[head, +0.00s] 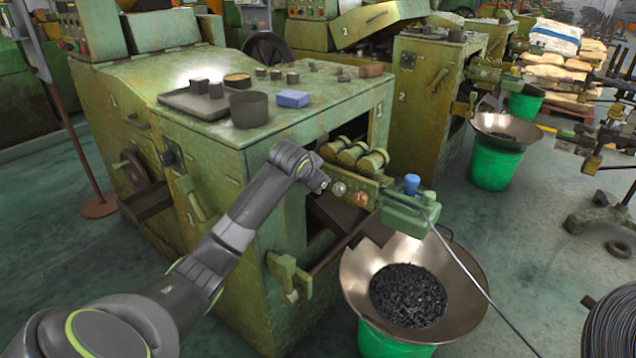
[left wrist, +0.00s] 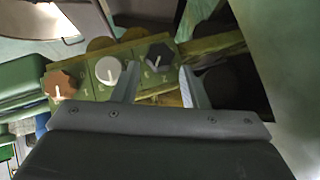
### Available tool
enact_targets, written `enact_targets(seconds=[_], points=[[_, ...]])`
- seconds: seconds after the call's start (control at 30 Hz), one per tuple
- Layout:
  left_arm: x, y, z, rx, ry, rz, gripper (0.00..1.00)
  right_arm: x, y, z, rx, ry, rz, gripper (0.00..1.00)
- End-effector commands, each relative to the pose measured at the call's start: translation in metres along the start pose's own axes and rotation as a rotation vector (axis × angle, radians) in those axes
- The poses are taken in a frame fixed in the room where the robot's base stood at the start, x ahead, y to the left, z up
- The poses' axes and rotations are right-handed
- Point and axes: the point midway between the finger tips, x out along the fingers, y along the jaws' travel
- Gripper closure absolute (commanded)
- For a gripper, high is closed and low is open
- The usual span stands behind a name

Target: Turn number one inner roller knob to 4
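Three roller knobs sit in a row on the green panel (left wrist: 140,82) of machine number one. In the left wrist view they are a brown knob (left wrist: 60,86), a white knob (left wrist: 108,70) and a black knob (left wrist: 160,57), each with a pale pointer line. My left gripper (left wrist: 158,67) is open, its fingers spread to either side of the black knob; I cannot tell if they touch it. In the head view the gripper (head: 320,183) hides the black knob, while the white knob (head: 340,188) and brown knob (head: 361,198) show.
Machine number one (head: 215,160) carries a tray, a dark cup (head: 249,109) and a blue block (head: 293,98) on top. A wide metal pan (head: 460,260) of dark pieces rests on a green bucket (head: 390,343) below the panel. A blue-topped green box (head: 410,213) juts out right of the knobs.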

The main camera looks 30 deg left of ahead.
Motion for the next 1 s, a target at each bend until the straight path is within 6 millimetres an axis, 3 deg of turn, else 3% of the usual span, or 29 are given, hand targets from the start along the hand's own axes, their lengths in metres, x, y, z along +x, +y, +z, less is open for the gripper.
enact_targets(seconds=[0.1,0.3,0.7,0.97,1.0], points=[[0.019,0.001,0.001,-0.001,-0.002,0.002,0.60,-0.005,-0.003,-0.005,0.005,0.002,-0.006,1.00],[0.037,0.001,0.001,0.000,-0.001,0.001,0.60,-0.013,-0.005,-0.009,0.009,-0.001,-0.012,1.00],[0.042,0.001,0.000,0.001,0.000,0.001,0.60,-0.016,-0.005,-0.010,0.011,-0.001,-0.014,1.00],[0.042,0.001,0.000,0.001,-0.001,0.001,0.92,-0.016,-0.005,-0.010,0.011,-0.001,-0.014,1.00],[0.042,0.001,0.000,0.001,-0.001,0.001,0.92,-0.016,-0.005,-0.010,0.011,-0.001,-0.014,1.00]])
